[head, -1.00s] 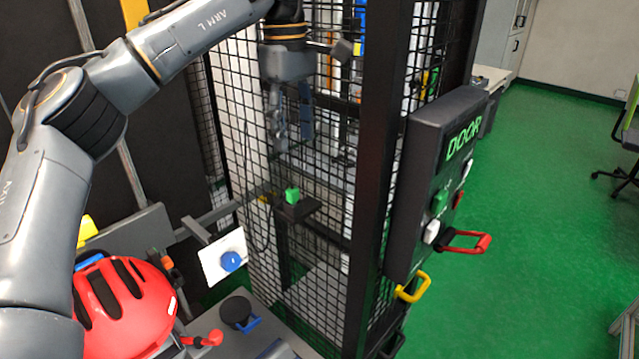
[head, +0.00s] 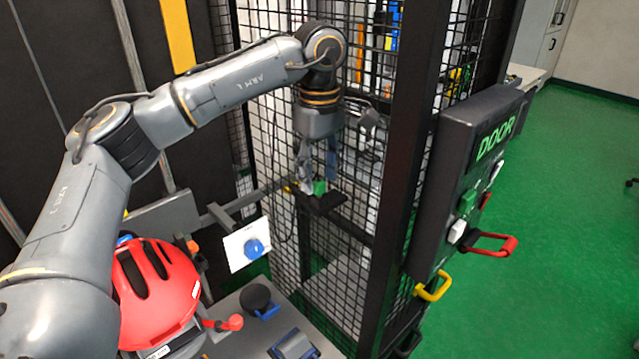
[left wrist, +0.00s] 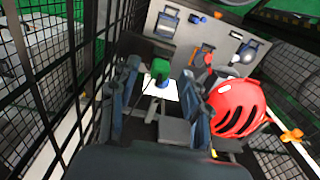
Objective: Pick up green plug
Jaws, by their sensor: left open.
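The green plug (head: 320,187) stands on a small black shelf (head: 328,204) at the mesh tower. My left gripper (head: 317,177) points down from above, with its fingers around or just in front of the plug; the head view does not tell which. In the left wrist view the green plug (left wrist: 161,70) shows between the two spread fingers of the left gripper (left wrist: 163,92), apart from both. The left gripper is open and empty. My right gripper is not in view.
Black mesh and posts (head: 400,130) stand right beside the left gripper. A white plate with a blue knob (head: 254,248), a red helmet (head: 155,285) and a black round piece (head: 256,297) lie nearer. A DOOR control box (head: 470,180) with handles is at the right.

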